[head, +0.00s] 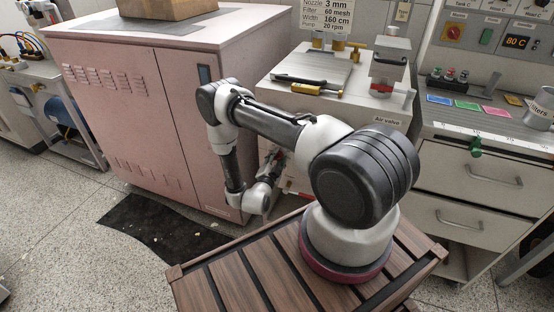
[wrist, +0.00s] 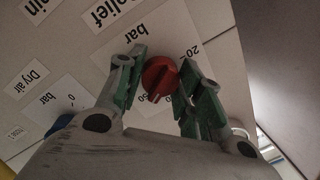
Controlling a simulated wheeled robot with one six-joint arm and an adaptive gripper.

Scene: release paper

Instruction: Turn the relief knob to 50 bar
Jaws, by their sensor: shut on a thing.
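The red relief knob (wrist: 160,78) sits on a pale panel in the wrist view, beside the printed "Relief" (wrist: 104,14) and "bar" labels. A dark line on the knob's face points toward the lower part of the picture. Scale numbers around it are partly hidden by the fingers; a "20" shows at its upper right. My gripper (wrist: 162,88) has its green-padded fingers on both sides of the knob, shut on it. In the head view my gripper (head: 272,165) is low at the front of the white cabinet (head: 320,100), and the knob cannot be made out.
A "Dry air" label (wrist: 27,84) and a blue part (wrist: 60,122) lie left of the knob on the panel. A pink cabinet (head: 125,100) stands close left of my arm. A drawer unit (head: 485,190) stands right. A dark mat (head: 160,230) lies on the floor.

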